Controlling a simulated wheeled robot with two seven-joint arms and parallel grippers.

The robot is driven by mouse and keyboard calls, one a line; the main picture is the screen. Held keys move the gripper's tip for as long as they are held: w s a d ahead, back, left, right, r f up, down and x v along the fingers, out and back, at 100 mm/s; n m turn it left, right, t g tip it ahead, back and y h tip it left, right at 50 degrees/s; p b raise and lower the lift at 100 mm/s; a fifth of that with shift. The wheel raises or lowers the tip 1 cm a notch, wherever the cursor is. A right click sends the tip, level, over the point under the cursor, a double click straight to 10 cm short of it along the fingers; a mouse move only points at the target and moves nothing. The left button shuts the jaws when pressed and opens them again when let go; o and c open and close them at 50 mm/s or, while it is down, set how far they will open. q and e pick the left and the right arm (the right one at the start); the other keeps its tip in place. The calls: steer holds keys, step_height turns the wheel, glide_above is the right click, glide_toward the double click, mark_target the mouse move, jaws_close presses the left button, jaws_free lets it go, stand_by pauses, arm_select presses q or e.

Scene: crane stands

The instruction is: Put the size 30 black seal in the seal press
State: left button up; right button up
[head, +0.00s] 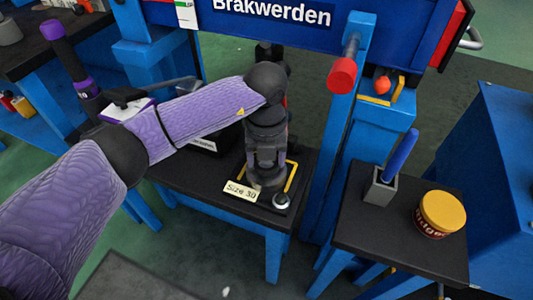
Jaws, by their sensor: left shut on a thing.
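My left arm reaches in from the left, and its dark gripper (265,180) points down over the small black table, just behind the "Size 30" label (240,191). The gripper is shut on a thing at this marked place. That thing is mostly hidden by the dark fingers; by its place it seems to be the size 30 black seal. A small round silver and black piece (282,200) sits just right of the fingertips. I cannot make out for sure which thing is the seal press. My right gripper is not in view.
Yellow corner marks (291,177) frame the spot. A blue post with a red knob (342,75) stands to the right. On the right table (385,235) are a grey holder with a blue stick (381,187) and a yellow-lidded jar (440,214).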

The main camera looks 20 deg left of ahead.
arm_select(q)
steer(key=shift+f, duration=0.25)
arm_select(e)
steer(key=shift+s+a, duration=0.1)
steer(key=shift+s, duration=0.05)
arm_select(q)
steer(key=o, duration=1.2)
step_height(320, 180, up, 13)
steer(key=p, duration=0.6)
steer(key=shift+r, duration=0.15)
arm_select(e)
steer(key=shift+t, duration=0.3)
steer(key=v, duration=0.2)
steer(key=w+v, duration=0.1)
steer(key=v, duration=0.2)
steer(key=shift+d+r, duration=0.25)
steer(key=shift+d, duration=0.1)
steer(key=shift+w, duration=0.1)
